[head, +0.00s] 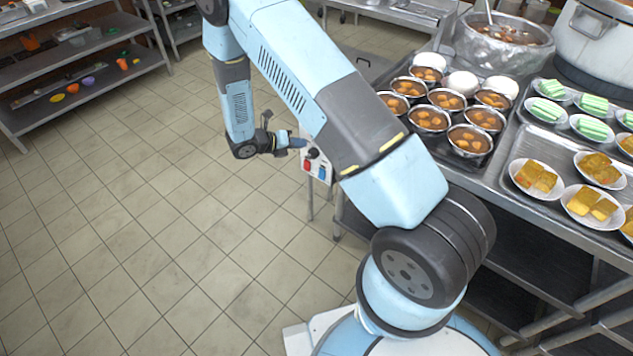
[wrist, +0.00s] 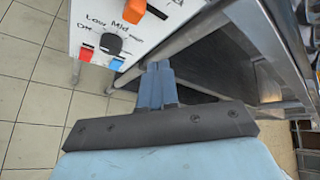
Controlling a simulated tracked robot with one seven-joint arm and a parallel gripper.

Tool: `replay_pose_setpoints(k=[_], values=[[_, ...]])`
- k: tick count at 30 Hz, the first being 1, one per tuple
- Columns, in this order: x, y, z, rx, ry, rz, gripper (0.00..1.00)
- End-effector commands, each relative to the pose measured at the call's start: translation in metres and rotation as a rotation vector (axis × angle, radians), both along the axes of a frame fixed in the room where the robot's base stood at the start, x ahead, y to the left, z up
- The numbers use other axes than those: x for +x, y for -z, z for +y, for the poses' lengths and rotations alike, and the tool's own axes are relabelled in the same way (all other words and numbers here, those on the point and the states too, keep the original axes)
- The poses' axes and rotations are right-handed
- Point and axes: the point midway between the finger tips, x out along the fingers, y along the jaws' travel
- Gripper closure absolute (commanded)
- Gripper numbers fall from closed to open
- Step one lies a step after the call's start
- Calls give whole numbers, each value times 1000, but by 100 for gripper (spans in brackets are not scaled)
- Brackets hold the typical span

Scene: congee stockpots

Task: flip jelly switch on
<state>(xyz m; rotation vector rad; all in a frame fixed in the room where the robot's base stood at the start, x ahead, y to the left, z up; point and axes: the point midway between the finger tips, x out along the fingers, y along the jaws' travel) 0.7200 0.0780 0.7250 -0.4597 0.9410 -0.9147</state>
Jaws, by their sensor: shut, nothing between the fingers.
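A white control panel (head: 316,166) is at the near-left end of the steel counter, and it fills the upper left of the wrist view (wrist: 75,25). It carries a dark rotary knob (wrist: 111,44) with handwritten Off, Low and Mid marks, a red switch (wrist: 86,52), a blue switch (wrist: 117,65) and an orange part (wrist: 133,11) at the top. I cannot read which switch is for jelly. My gripper (head: 303,143) is shut and empty, with its blue fingers together beside the panel. In the wrist view the fingertips (wrist: 159,66) are right of the blue switch, apparently apart from it.
The steel counter holds a tray of brown dessert bowls (head: 430,118), plates of yellow cakes (head: 537,176), green-white slices (head: 592,128) and large pots (head: 503,42). Shelves (head: 80,60) stand far left; the tiled floor between is clear.

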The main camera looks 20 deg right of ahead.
Motion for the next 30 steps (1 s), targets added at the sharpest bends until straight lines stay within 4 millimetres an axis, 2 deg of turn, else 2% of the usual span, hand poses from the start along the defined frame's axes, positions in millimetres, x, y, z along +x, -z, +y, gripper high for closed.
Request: replay_pose_setpoints(k=[1,9,15,21,30], values=[[-1,21,4,-31,-51,46,100],[-12,121,24,-196,-335,279,100],[-26,181,32,-296,-503,416,100],[-35,210,35,-346,-588,482,100],[-36,214,36,-354,-601,492,100]])
